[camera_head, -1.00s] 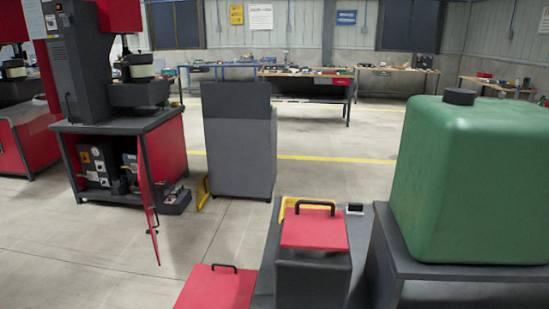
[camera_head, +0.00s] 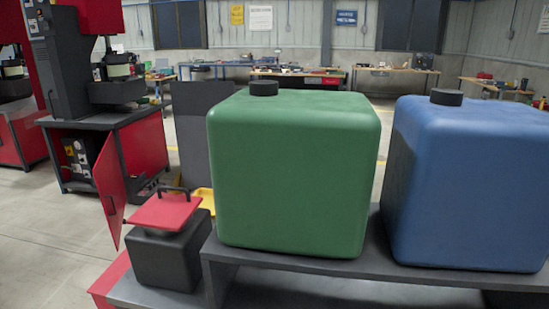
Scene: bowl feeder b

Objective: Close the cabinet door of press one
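The press (camera_head: 62,65) at the left stands on a red and dark grey cabinet. Its red cabinet door (camera_head: 111,190) stands open, swung out toward me. Gauges and parts (camera_head: 79,155) show inside the open cabinet. I cannot tell from a label whether this is press one. Neither of my grippers is in view.
A green tank (camera_head: 292,175) and a blue tank (camera_head: 470,185) stand on a dark bench (camera_head: 300,265) close in front. A dark box with a red lid (camera_head: 168,210) is left of them. A grey cabinet (camera_head: 190,130) stands behind. Open floor (camera_head: 45,240) lies at the left.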

